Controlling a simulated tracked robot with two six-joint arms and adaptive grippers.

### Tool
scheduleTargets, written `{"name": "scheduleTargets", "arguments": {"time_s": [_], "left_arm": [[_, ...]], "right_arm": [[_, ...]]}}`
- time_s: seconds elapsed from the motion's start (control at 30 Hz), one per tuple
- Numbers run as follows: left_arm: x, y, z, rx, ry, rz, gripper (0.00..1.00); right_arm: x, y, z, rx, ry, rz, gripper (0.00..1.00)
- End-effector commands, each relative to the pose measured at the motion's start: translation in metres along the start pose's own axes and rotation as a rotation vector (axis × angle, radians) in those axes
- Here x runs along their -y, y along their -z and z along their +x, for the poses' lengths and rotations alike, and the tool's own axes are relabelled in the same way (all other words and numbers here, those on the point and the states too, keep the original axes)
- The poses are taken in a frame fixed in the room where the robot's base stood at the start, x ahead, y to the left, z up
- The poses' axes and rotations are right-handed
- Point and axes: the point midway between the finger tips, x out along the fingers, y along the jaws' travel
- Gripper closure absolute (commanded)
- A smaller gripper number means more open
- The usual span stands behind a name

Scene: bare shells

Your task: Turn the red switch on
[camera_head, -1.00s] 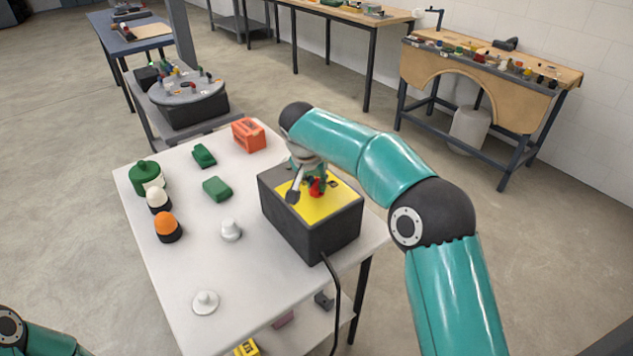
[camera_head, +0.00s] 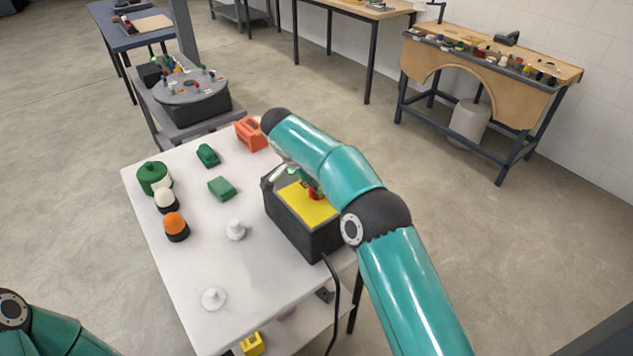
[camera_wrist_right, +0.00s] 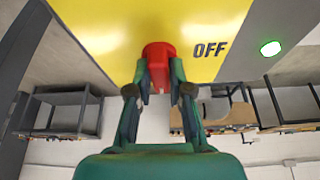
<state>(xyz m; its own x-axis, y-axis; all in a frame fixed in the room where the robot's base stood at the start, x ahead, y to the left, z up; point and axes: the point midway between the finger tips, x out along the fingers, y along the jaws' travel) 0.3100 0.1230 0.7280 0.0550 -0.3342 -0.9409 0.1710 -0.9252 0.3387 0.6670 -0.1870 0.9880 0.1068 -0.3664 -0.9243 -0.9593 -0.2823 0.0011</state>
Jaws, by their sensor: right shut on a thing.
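The red switch (camera_wrist_right: 158,62) sticks out of a yellow panel (camera_wrist_right: 110,30) in the right wrist view. The word OFF is printed to its right on the panel. My right gripper (camera_wrist_right: 159,82) is shut on the switch, one green finger on each side. In the head view the panel (camera_head: 308,207) is the top of a dark box (camera_head: 291,228), and a bit of the red switch (camera_head: 314,194) shows there. My right forearm hides part of the box and most of the gripper. My left gripper is out of view.
The box stands on a white table (camera_head: 262,272). An orange block (camera_head: 250,134), green blocks (camera_head: 221,188), an orange-topped knob (camera_head: 175,226) and white pegs (camera_head: 235,230) stand around it. A black cable (camera_head: 334,300) hangs from the box. A green light (camera_wrist_right: 270,48) glows beside the panel.

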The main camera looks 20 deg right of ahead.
Motion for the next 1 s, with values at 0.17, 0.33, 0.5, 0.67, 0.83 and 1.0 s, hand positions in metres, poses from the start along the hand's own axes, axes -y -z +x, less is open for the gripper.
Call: {"name": "scheduleTargets", "arguments": {"time_s": [0.17, 0.33, 0.5, 0.67, 0.83, 1.0], "left_arm": [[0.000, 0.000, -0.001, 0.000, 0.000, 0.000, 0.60], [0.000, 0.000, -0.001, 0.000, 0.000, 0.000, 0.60], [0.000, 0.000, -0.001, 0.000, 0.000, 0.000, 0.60], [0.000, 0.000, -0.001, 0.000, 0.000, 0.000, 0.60], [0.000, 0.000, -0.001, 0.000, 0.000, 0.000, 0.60], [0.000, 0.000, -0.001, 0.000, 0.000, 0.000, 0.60]], "right_arm": [[0.001, -0.001, -0.001, 0.003, 0.001, 0.012, 1.00], [0.001, -0.001, -0.001, 0.002, 0.001, 0.011, 1.00], [0.001, -0.001, -0.001, 0.001, 0.001, 0.010, 0.63], [0.000, 0.000, -0.001, 0.001, -0.001, 0.009, 0.56], [0.000, 0.000, -0.001, 0.000, -0.001, 0.008, 0.56], [0.001, 0.000, -0.011, -0.001, 0.000, 0.008, 0.56]]}}
